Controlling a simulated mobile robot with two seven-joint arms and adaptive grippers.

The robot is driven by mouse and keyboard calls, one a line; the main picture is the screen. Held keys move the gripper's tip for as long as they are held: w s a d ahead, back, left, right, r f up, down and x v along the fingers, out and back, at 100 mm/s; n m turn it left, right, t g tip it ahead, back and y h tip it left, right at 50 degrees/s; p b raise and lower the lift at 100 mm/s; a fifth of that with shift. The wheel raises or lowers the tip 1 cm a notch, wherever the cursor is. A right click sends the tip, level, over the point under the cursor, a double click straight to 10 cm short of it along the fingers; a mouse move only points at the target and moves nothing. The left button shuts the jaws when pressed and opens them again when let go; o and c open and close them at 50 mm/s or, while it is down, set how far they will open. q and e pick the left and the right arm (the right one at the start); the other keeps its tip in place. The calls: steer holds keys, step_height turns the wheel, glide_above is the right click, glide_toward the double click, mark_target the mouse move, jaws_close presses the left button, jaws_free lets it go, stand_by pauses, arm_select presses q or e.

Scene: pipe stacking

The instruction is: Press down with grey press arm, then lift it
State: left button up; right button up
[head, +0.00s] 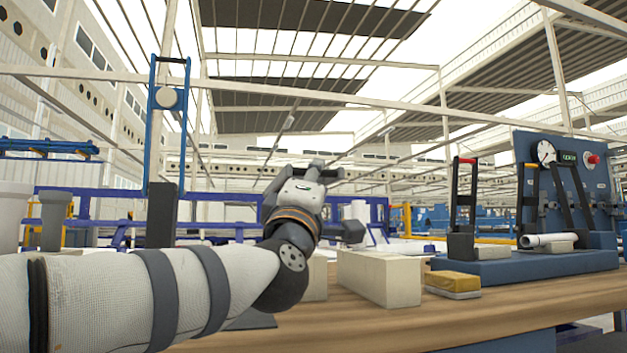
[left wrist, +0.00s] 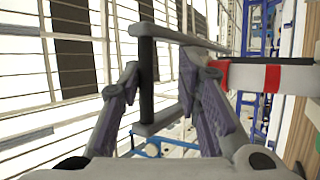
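The grey press arm shows in the left wrist view as a grey frame (left wrist: 180,37) with a black grip bar (left wrist: 147,85) across it. My left gripper (left wrist: 162,72) has its fingers spread, with the black bar between them, closer to the left finger. I see a gap between the bar and the right finger. Whether the left finger touches the bar I cannot tell. In the head view my left gripper (head: 325,171) is raised above the table, and the grey frame is small and mostly hidden by it. My right gripper is not in view.
A pale block (head: 380,277) and a yellow-topped block (head: 452,283) stand on the wooden table (head: 400,325). A blue base (head: 525,264) with a black handle frame (head: 464,195) and a white pipe (head: 545,240) is at right. A blue frame (head: 150,120) rises at left.

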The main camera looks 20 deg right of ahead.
arm_select(q)
steer(key=shift+r, duration=0.1)
steer(key=v, duration=1.2)
